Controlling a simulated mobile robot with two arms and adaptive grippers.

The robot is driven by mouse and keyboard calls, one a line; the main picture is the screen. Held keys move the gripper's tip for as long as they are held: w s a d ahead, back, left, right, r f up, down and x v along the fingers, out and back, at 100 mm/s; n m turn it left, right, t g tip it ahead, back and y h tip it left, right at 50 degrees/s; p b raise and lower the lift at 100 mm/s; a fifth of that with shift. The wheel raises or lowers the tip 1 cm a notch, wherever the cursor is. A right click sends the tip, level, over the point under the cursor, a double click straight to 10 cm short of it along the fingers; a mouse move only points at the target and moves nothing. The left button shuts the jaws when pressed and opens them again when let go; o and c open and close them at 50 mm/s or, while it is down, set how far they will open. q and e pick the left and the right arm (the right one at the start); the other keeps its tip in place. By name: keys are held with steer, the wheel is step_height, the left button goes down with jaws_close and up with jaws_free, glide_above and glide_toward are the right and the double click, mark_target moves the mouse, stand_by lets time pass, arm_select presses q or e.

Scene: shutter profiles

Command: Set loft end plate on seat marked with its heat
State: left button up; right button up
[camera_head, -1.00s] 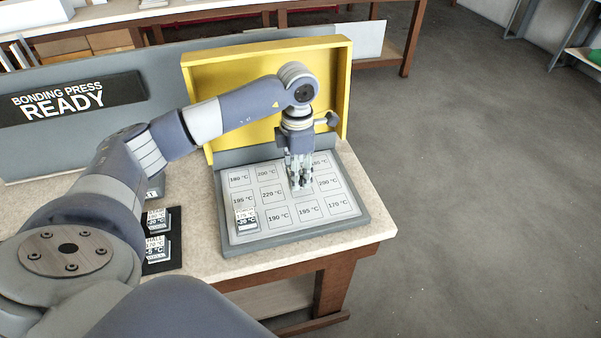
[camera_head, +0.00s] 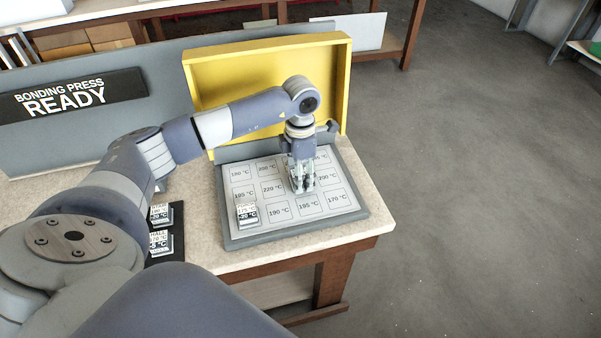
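The press bed (camera_head: 290,228) is a grey-framed white board of seats marked with temperatures, such as 180, 200, 220, 190, 195 and 170 °C. A small plate (camera_head: 247,215) with a white label and a dark band stands on the front-left seat, covering its mark. Two similar labelled plates, one farther back (camera_head: 160,214) and one nearer (camera_head: 160,243), stand left of the bed; their names are too small to read surely. My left gripper (camera_head: 303,188) points down over the middle-right seats and hides at least one. Whether it holds a plate is unclear. My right gripper is not in view.
A raised yellow panel (camera_head: 225,95) stands behind the bed. A sign (camera_head: 70,95) reading "BONDING PRESS READY" is at the back left. The plates on the left stand on a black mat (camera_head: 178,240). The table edge (camera_head: 320,254) lies close in front of the bed.

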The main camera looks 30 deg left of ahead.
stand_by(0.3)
arm_select(q)
steer(key=shift+r, duration=0.25)
step_height(320, 180, up, 12)
steer(key=b, duration=0.3)
steer(key=shift+f, duration=0.15)
stand_by(0.3)
